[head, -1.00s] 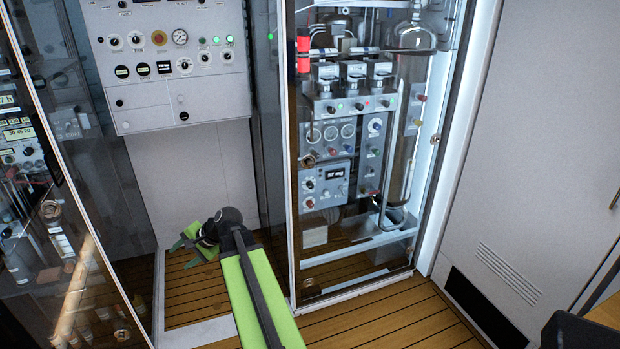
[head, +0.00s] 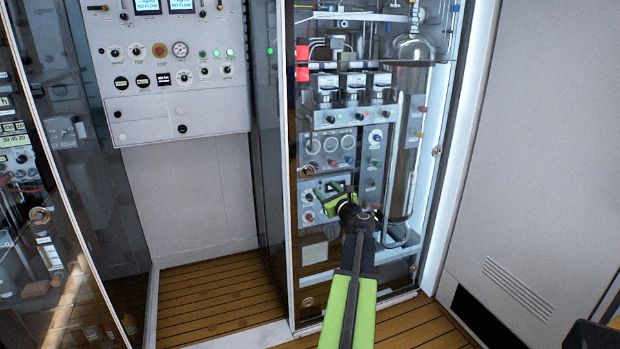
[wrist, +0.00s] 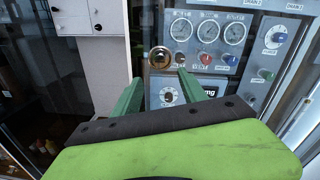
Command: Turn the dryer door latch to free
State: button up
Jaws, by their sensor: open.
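A glass-fronted cabinet (head: 350,232) holds gauges, valves and a tall grey cylinder. Its door has round bronze latches: one on the left edge at mid height (head: 307,171), one low on the left (head: 308,302), one on the right edge (head: 437,151). I cannot tell which one the task means. My gripper (head: 338,197) is in front of the lower left part of the glass, right of and below the mid-height latch. In the wrist view, that bronze latch (wrist: 160,57) shows just beyond and between my open, empty green fingers (wrist: 160,80), apart from them.
A grey control panel (head: 170,100) with gauges and knobs hangs left of the cabinet. Another glass-fronted cabinet (head: 60,230) stands at the far left. A pale wall panel with a vent (head: 525,200) is at the right. The wooden floor (head: 215,295) in the left recess is clear.

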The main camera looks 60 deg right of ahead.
aim_at(310, 174)
jog(key=x, duration=1.3)
